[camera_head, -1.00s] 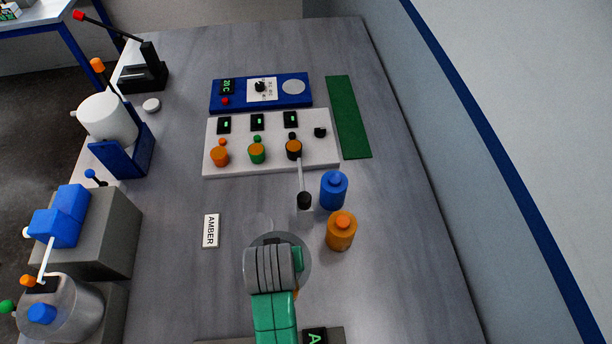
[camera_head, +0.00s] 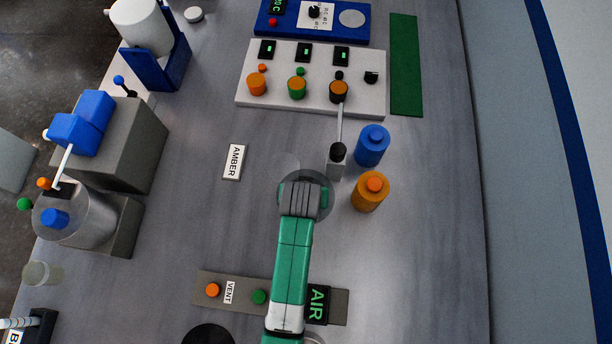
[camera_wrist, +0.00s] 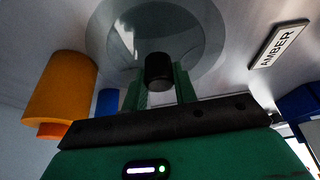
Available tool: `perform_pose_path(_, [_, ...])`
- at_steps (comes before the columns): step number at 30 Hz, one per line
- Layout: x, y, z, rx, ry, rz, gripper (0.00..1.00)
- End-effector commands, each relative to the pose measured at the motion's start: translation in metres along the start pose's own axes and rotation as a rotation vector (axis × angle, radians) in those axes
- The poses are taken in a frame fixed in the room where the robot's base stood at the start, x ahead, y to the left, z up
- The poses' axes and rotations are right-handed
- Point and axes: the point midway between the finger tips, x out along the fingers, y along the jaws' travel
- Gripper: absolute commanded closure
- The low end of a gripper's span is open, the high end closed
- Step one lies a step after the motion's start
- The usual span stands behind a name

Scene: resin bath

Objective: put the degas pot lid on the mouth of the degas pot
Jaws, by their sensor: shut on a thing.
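The degas pot lid looks like a clear grey disc (camera_wrist: 100,35) with a black knob (camera_wrist: 158,70). My gripper (camera_wrist: 160,88) has its green fingers shut on that knob in the wrist view. In the head view my gripper (camera_head: 303,190) covers most of the lid (camera_head: 325,187), and only part of its round rim shows. Whether the lid touches the table is unclear. A dark round shape (camera_head: 208,335), cut by the bottom edge of the head view, may be the degas pot's mouth; I cannot be sure.
The orange bottle (camera_head: 369,193) and blue bottle (camera_head: 372,146) stand close right of the lid. The AMBER label (camera_head: 234,162) lies left. The VENT/AIR panel (camera_head: 215,287) lies under my arm. Table between label and left machines is clear.

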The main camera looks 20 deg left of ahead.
Motion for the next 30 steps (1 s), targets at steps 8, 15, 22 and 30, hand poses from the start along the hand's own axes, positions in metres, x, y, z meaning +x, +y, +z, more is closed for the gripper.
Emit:
perform_pose_path(8, [0.024,0.000,0.010,0.000,-0.002,0.000,0.99])
perform_pose_path(15, [0.046,0.000,0.019,0.000,0.001,0.000,0.99])
perform_pose_path(22, [0.047,0.000,0.019,0.000,0.001,0.000,0.99])
perform_pose_path(30, [0.049,0.000,0.020,0.000,0.000,0.000,0.50])
